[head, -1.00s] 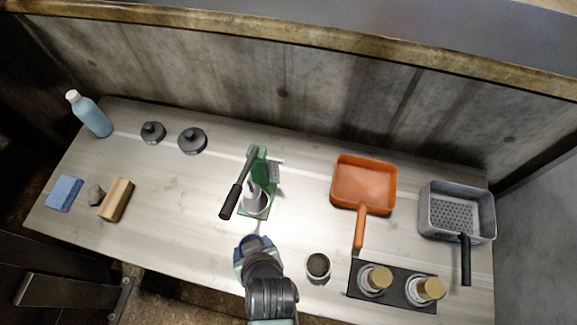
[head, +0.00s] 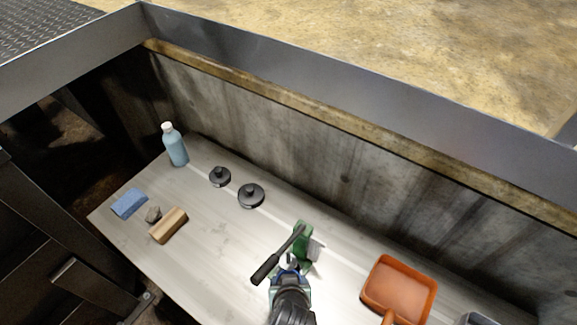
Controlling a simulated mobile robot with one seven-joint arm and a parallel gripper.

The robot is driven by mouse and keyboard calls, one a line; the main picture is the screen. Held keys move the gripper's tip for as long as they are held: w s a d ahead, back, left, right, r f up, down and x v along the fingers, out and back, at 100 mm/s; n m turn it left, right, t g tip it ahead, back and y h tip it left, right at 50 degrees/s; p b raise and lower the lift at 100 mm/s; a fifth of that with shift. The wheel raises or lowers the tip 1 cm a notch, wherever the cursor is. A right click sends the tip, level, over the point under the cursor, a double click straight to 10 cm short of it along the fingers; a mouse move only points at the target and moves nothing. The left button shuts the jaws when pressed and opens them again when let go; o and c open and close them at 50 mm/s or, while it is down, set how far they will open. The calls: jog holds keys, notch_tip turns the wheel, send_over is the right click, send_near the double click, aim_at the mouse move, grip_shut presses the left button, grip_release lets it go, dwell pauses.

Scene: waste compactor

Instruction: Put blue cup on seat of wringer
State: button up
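The wringer is a green press (head: 303,243) with a long black-handled lever (head: 268,268) slanting down to the left; it stands on the bench. My gripper (head: 289,273) is at its near side, seen from behind and above, and covers the lower part of the press. The blue cup (head: 284,270) shows only as a small blue patch at the gripper's tip and looks held there. The fingers are mostly hidden by my wrist. The wringer's seat is hidden, so I cannot tell whether the cup touches it.
An orange pan (head: 398,290) is right. A concrete wall (head: 330,165) backs the bench (head: 215,250).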

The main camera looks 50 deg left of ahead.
jog(key=w+a, duration=0.1)
jog(key=a, duration=0.1)
jog(key=w+a, duration=0.1)
jog(key=w, duration=0.1)
jog(key=shift+w+a+r+p, duration=0.1)
jog(key=shift+a+r+p, duration=0.05)
jog(key=shift+a+p, duration=0.25)
jog(key=shift+d+f, duration=0.15)
jog(key=shift+f, duration=0.75)
jog(key=shift+f, duration=0.15)
jog(key=o, duration=1.4)
jog(key=shift+o, duration=0.2)
jog(key=v, duration=1.2)
